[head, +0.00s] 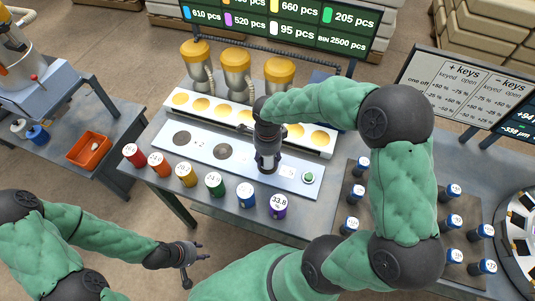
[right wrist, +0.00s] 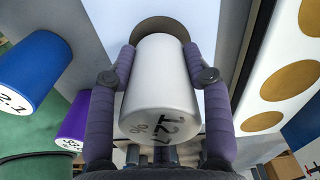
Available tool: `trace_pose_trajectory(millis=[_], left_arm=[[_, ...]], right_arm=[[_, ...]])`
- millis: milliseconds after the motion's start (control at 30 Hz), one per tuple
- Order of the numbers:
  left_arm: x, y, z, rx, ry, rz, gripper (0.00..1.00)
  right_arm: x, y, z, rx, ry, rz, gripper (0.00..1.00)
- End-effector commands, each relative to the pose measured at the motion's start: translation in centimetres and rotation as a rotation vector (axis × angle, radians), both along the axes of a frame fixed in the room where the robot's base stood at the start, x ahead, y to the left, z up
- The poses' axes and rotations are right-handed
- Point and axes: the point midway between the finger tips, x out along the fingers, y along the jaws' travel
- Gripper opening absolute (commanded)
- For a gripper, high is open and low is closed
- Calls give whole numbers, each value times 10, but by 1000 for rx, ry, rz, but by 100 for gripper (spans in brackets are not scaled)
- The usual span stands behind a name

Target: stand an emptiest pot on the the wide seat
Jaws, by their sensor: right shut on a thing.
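My right gripper (head: 267,160) is over the pale seat plate (head: 168,150). In the right wrist view its purple fingers are shut on a white-grey pot (right wrist: 160,85) marked with what looks like 12.7 %. A dark round seat (right wrist: 160,25) shows just beyond the pot's far end; I cannot tell if they touch. Two other dark round seats, the left one (head: 181,138) and the middle one (head: 222,151), are bare. Red (head: 133,155), orange (head: 159,164), yellow (head: 186,174), green (head: 214,184), blue (head: 246,195) and purple (head: 278,206) pots line the front edge. My left gripper (head: 197,265) is open and empty.
A white rack with yellow discs (head: 202,104) and several yellow hoppers (head: 236,68) stand behind the plate. A green button (head: 309,177) is at its right end. Blue-topped pots (head: 455,221) stand on the right. An orange bin (head: 88,150) is on the left table.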

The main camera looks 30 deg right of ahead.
Motion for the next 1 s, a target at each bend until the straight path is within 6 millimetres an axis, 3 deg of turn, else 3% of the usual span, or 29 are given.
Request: trace_pose_trajectory(millis=[1000], left_arm=[[0,0,-14,0,0,0,40]], right_arm=[[1,0,-17,0,-2,0,12]])
